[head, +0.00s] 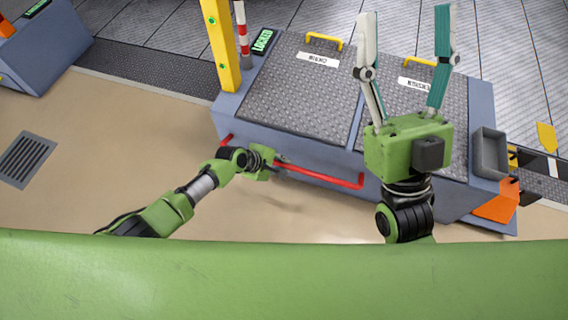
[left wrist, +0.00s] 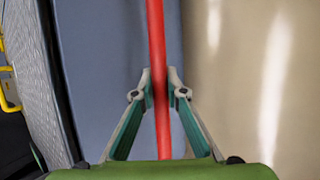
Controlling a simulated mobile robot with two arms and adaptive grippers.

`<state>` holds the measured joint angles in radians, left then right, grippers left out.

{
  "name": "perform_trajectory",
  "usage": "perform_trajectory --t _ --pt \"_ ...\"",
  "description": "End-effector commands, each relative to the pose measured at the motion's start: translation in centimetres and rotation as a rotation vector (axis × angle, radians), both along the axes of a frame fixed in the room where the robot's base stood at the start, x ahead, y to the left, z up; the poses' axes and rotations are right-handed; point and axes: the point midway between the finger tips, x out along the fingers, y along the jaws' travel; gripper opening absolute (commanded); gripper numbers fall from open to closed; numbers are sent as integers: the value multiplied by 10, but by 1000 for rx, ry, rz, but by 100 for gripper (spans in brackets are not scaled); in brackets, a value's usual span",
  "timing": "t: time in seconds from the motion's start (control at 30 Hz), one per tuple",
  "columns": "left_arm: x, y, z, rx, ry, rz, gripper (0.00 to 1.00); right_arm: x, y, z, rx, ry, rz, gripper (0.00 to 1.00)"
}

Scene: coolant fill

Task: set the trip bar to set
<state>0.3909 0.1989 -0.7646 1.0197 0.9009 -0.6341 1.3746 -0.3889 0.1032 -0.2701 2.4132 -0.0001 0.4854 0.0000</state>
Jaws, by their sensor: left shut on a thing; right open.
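The trip bar is a long red bar (head: 318,175) running along the lower front of the grey-blue cabinet, with bent ends. My left gripper (head: 276,163) is at the bar, left of its middle. In the left wrist view the red bar (left wrist: 156,50) passes between the fingers of my left gripper (left wrist: 160,88), which are shut on it. My right gripper (head: 408,25) is raised above the right part of the cabinet, its fingers wide apart and empty. Part of the bar is hidden behind my left gripper and wrist.
The cabinet (head: 285,143) has two tread-plate lids with yellow handles (head: 325,41) and white labels. A yellow post (head: 219,45) and a green "LOCKED" display (head: 262,41) stand at its left. A grey bin (head: 489,152) hangs at the right. The floor in front is clear.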

Motion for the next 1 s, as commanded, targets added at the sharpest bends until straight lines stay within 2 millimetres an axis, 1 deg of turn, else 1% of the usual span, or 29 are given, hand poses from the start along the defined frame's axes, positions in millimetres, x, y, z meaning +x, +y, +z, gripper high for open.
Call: perform_trajectory --t 0.03,0.3,0.33,0.37,0.4,0.77,0.87,1.0 --pt "4 2 2 -1 -6 5 0 0 0 0 -1 2 0 61" --pt "4 2 3 -1 -6 5 0 0 0 0 0 1 0 61" --pt "4 1 3 -1 -6 5 18 0 0 0 0 1 0 61" --pt "4 1 3 -1 -6 5 25 0 0 0 0 1 0 61" --pt "3 1 2 -1 -6 5 30 0 0 0 0 1 0 61" --pt "1 1 2 -1 -1 1 30 0 0 0 -1 1 -1 61" --pt "-1 3 5 -2 -1 3 30 0 0 0 -1 1 -1 61" --pt "-6 10 14 -2 -1 1 30 0 0 0 -1 1 -1 61"
